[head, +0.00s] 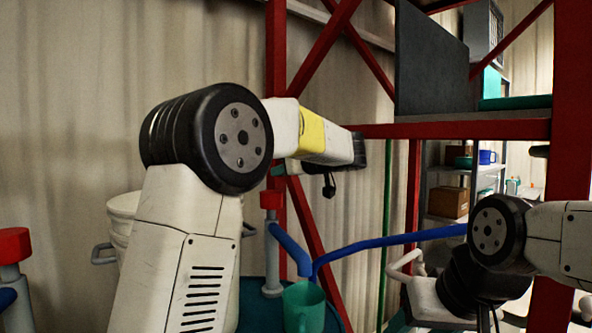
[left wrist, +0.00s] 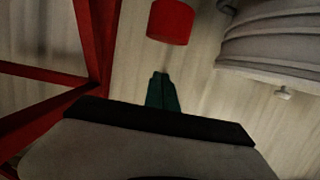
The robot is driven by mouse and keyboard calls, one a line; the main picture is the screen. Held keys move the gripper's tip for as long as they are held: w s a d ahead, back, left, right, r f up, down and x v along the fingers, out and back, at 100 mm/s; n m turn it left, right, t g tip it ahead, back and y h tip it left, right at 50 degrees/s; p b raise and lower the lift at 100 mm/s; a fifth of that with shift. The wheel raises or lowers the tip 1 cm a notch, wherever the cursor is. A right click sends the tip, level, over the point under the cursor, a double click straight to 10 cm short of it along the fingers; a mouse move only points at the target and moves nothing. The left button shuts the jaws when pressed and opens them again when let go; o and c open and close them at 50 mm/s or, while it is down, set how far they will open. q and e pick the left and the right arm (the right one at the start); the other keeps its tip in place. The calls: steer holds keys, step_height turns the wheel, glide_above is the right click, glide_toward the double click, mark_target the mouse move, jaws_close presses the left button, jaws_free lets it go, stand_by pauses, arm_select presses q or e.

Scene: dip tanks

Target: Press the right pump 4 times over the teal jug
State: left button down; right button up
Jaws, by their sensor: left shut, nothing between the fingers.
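The right pump has a red cap (head: 270,200), a grey stem and a blue spout (head: 290,248) slanting down to the right. The teal jug (head: 303,307) is below the spout's end, partly cut off by the lower edge. My left gripper (head: 278,170) is shut and empty, its green fingertips a little above the red cap; most of it is hidden behind the wrist. In the left wrist view, the shut green fingers (left wrist: 162,90) point toward a red cap (left wrist: 170,22), with a visible gap. My right arm is at the right, but its gripper cannot be made out.
Another red-capped pump (head: 12,246) stands at the far left. A white bucket (head: 122,212) is behind my left arm. Red frame posts (head: 276,90) rise close behind the left gripper. A long blue pipe (head: 390,242) runs right from near the jug. Shelves (head: 462,190) stand behind.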

mark_target(278, 199)
arm_select(q)
steer(key=shift+x, duration=1.1)
step_height(278, 199, down, 3)
steer(key=shift+r, duration=0.2)
steer(key=shift+f, duration=0.7)
steer(key=shift+s+f, duration=0.1)
steer(key=shift+f, duration=1.85)
